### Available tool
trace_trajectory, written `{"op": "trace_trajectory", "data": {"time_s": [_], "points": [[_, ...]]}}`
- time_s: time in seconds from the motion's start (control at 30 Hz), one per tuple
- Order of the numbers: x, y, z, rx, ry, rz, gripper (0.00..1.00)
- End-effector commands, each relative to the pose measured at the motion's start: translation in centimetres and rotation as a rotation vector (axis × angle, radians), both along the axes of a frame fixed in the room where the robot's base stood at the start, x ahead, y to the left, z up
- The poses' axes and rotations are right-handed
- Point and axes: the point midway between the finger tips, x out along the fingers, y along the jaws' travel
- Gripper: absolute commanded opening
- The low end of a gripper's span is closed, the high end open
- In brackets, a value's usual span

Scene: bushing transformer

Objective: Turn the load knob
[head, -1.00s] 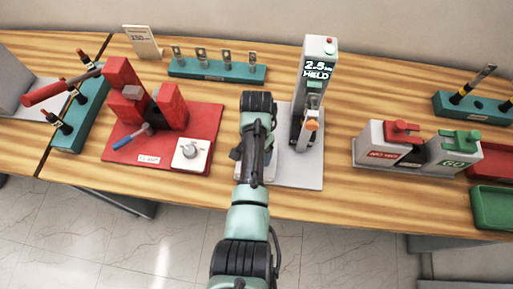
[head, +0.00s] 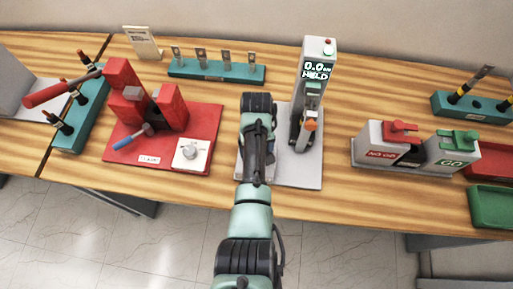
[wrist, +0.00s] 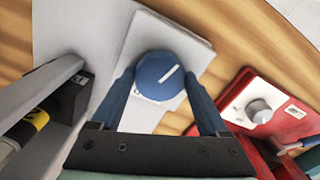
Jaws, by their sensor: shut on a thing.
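The load knob (wrist: 170,70) is a round blue knob with a white pointer line, seen in the wrist view on a pale plate (wrist: 150,28). The line slants up to the right. My gripper (wrist: 160,84) has one finger on each side of the knob and is shut on it. In the head view my arm hides the knob and the fingers. The grey test stand (head: 315,80) beside my arm has a display reading 0.0 and HOLD, with an orange-tipped part below it.
A red clamp fixture (head: 120,140) with a grey knob stands left of my arm. A teal rack (head: 215,72) of metal pieces is behind. The NO GO and GO boxes (head: 415,150) stand to the right. Bare wood lies between the stand and those boxes.

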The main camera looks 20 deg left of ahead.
Motion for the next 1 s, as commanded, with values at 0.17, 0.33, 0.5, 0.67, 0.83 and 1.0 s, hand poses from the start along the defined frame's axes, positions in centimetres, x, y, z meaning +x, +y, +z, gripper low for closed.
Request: {"op": "trace_trajectory", "data": {"time_s": [0.17, 0.33, 0.5, 0.67, 0.83, 1.0], "points": [[0.09, -0.01, 0.11, 0.002, -0.001, 0.111, 0.22], [0.11, -0.01, 0.11, 0.001, -0.001, 0.184, 0.22], [0.12, 0.01, 0.11, 0.001, -0.001, 0.224, 0.22], [0.12, 0.02, 0.12, 0.002, -0.002, 0.236, 0.22], [0.12, 0.02, 0.12, 0.002, -0.002, 0.237, 0.22], [0.13, 0.02, 0.12, 0.001, -0.003, 0.236, 0.8]]}}
